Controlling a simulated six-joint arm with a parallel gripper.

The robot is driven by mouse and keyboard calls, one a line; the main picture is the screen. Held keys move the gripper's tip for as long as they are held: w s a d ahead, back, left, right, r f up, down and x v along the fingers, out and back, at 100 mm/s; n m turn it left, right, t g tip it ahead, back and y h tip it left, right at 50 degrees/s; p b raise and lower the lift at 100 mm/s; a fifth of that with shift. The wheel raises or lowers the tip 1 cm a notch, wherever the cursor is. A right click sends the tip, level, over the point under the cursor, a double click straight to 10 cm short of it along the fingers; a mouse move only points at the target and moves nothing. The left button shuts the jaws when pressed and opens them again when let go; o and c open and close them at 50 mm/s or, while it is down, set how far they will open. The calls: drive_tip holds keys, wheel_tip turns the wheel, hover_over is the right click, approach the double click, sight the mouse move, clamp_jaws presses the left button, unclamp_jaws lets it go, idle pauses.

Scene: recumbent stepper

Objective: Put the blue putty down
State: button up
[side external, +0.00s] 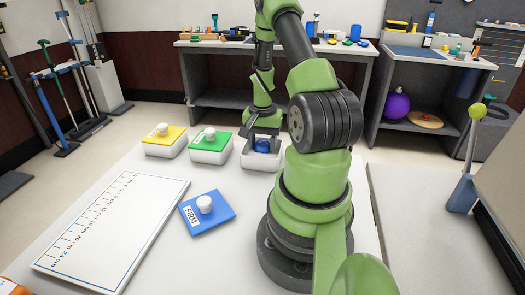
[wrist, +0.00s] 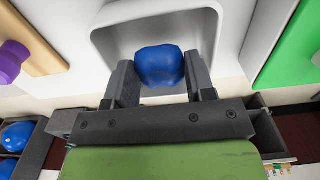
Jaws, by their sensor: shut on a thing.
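The blue putty (side external: 263,146) is a rounded lump between the fingers of my gripper (side external: 263,137). The wrist view shows the putty (wrist: 160,66) squeezed between both fingertips of my gripper (wrist: 160,84). An open white tub (side external: 258,163) is directly under the gripper, and its rim shows around the putty in the wrist view (wrist: 98,35). The putty is at the tub's opening; I cannot tell whether it touches the bottom. A blue lid (side external: 222,212) with a white knob and a "FIRM" label lies on the table in front of the tubs.
A green-lidded tub (side external: 209,152) stands just left of the open tub, with a yellow-lidded tub (side external: 165,143) beyond it. A white ruled board (side external: 115,228) lies at the table's left. Bare tabletop lies between the lidded tubs and the blue lid.

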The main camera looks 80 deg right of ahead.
drive_tip(key=shift+f, duration=1.3)
drive_tip(key=shift+f, duration=0.2)
drive_tip(key=o, duration=0.7)
drive_tip(key=shift+r, duration=0.1)
